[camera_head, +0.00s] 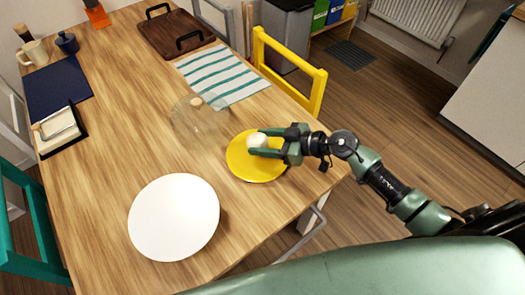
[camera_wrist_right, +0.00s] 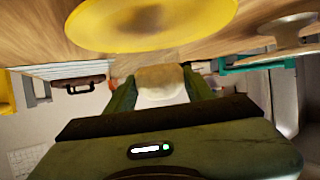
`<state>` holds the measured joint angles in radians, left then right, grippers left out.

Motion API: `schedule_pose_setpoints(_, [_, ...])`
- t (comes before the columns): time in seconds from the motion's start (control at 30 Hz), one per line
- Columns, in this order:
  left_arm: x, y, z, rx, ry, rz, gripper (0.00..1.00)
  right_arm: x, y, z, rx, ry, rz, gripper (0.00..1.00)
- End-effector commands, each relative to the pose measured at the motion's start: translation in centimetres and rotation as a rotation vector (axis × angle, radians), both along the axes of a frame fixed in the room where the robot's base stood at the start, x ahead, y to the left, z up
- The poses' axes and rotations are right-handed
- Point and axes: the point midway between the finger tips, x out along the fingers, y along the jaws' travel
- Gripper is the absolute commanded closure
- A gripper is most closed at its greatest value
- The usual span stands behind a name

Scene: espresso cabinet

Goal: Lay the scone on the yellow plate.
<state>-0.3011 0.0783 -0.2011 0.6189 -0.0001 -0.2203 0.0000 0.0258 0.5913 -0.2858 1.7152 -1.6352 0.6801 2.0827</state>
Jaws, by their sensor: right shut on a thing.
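The yellow plate (camera_head: 243,166) lies near the right edge of the wooden table, and it also shows at the top of the right wrist view (camera_wrist_right: 150,35). My right gripper (camera_head: 264,143) is over the far side of the plate in the head view. It is shut on the pale scone (camera_head: 257,139). The right wrist view shows the scone (camera_wrist_right: 160,77) between the two green fingers, with a brownish part and a whiter part. A gap shows there between scone and plate. My left gripper is not in view.
A large white plate (camera_head: 174,218) lies nearer on the table. A clear dome with a wooden knob (camera_head: 196,102) stands just left of the yellow plate. A striped towel (camera_head: 222,75) and a brown tray (camera_head: 175,34) lie farther back. A yellow chair (camera_head: 290,68) stands at the table's edge.

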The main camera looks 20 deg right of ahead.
Motion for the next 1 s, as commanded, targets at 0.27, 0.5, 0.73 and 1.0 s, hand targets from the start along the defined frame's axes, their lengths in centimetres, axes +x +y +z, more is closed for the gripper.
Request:
schedule_pose_setpoints(0.27, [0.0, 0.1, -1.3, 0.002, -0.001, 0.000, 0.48, 0.0, 0.0, -3.9, 0.003, 0.003, -0.001, 0.87])
schedule_pose_setpoints(0.5, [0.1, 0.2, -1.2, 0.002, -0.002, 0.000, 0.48, 0.0, 0.0, -4.0, 0.001, 0.001, 0.001, 0.87])
schedule_pose_setpoints(0.73, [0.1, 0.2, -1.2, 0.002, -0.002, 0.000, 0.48, 0.0, 0.0, -4.2, 0.001, 0.002, 0.000, 0.31])
schedule_pose_setpoints(1.0, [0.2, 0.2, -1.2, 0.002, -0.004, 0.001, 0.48, 0.0, 0.0, -4.2, 0.001, 0.002, 0.000, 0.25])
